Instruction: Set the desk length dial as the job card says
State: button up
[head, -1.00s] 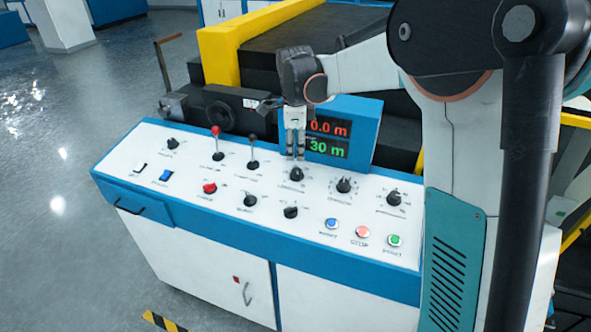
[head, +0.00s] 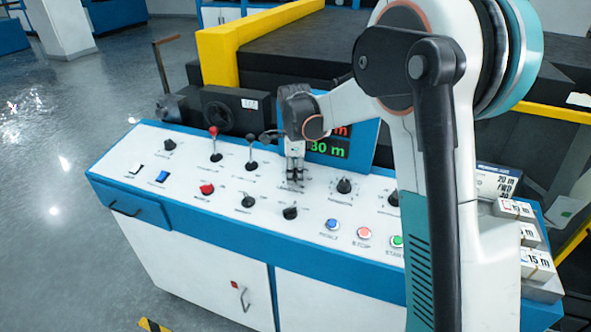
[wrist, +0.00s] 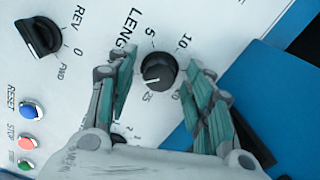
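The length dial (wrist: 160,71) is a round black knob in the wrist view, with 5, 10 and 25 legible around it. Its white mark points to the lower left, near the 25 side. My gripper (wrist: 160,62) is open, with one finger on each side of the dial; contact cannot be told. In the head view my gripper (head: 294,178) points down over the dial and hides it. The display (head: 340,150) shows 30 m in green; its red line is partly hidden. The job card (head: 498,182) at right reads 20 m, FWD and 20, partly cut off by my arm.
The black REV/FWD knob (wrist: 42,36) is near the length dial. Two levers (head: 213,142) and several other knobs stand on the white panel (head: 120,185). Coloured buttons (head: 332,224) lie along the front. Labelled boxes (head: 537,262) are stacked at the right.

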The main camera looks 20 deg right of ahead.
jog(key=c, duration=0.9)
jog(key=shift+n, duration=0.3)
